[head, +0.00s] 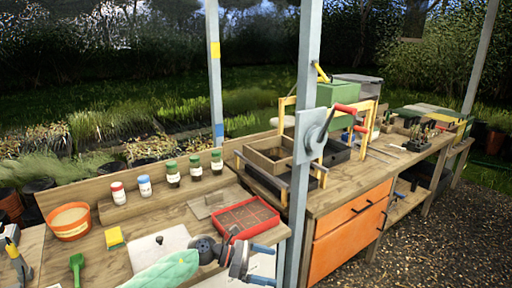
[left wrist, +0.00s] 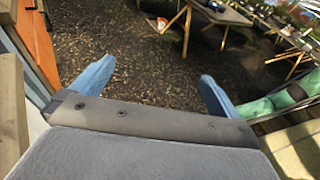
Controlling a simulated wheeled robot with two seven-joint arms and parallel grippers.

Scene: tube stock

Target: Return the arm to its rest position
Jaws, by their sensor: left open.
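My left gripper (head: 273,264) is at the bottom of the head view, in front of the near bench's front right corner, close to the red tray. Its green-covered arm comes in from the left across the bench's front edge. Its two blue fingers are spread apart with nothing between them. In the left wrist view, the open fingers (left wrist: 158,76) point out over dark, gravelly ground. My right gripper is in neither view.
A red tray (head: 245,217) and grey post (head: 302,140) stand close by. The bench holds a white board (head: 158,243), yellow sponge (head: 114,238), terracotta pot (head: 69,221) and several bottles. An orange cabinet (head: 348,236) stands right. Open ground (head: 430,225) lies beyond it.

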